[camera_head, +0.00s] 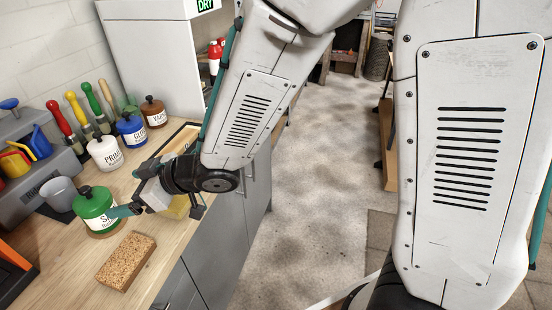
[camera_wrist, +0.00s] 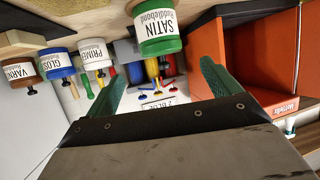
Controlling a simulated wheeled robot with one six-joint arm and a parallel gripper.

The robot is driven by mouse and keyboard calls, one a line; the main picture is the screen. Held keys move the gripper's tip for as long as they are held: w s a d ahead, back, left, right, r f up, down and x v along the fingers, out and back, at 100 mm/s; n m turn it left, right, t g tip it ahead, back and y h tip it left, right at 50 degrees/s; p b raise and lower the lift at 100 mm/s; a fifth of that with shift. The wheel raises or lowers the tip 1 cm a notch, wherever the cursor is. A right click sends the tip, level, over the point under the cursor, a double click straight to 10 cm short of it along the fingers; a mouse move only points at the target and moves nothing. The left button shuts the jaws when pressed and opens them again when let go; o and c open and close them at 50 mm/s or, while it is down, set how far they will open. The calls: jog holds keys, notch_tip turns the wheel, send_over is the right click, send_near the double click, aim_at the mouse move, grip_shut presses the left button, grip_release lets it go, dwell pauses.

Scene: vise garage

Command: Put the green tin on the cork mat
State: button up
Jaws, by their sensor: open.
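The green tin (camera_head: 96,207), with a black lid knob and a white label, stands upright on the wooden worktop. A thin tan round edge, apparently the cork mat (camera_head: 106,234), shows under it. In the wrist view, which is upside down, the green tin (camera_wrist: 158,32) reads SATIN, and the tan mat edge (camera_wrist: 147,7) shows at its base. My gripper (camera_head: 122,210) is just right of the tin, with one teal fingertip close to its side. In the wrist view my gripper (camera_wrist: 166,76) has its fingers wide apart, with nothing held between them. Whether the fingertip touches the tin is unclear.
A brown speckled block (camera_head: 127,261) lies in front of the tin. A grey cup (camera_head: 61,193) stands to its left. White (camera_head: 105,153), blue (camera_head: 131,128) and brown (camera_head: 154,111) tins stand behind, near upright brushes. An orange box (camera_wrist: 262,50) stands nearby.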

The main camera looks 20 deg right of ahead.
jog(key=w+d+r+m+t+h, duration=0.2)
jog(key=d+h, duration=0.1)
jog(key=d, duration=0.5)
jog(key=w+d+r+m+t+h, duration=0.1)
jog(key=w+d+r+m+h, duration=0.25)
jog(key=d, duration=0.45)
jog(key=s+d+r+m+g+h, duration=0.1)
jog(key=s+d+h, duration=0.15)
jog(key=d, duration=0.35)
jog(key=s+d+r+m+h, duration=0.1)
jog(key=s+d+m+h, duration=0.15)
jog(key=d, duration=0.35)
jog(key=s+d+r+m+g, duration=0.1)
jog(key=s+d+g, duration=0.2)
jog(key=s, duration=0.8)
jog(key=s+d+r+m+g, duration=0.1)
jog(key=s+d+g, duration=0.3)
jog(key=s, duration=0.6)
jog(key=shift+s+d+r+m, duration=0.25)
jog(key=shift+s+m, duration=0.1)
jog(key=shift+m, duration=0.35)
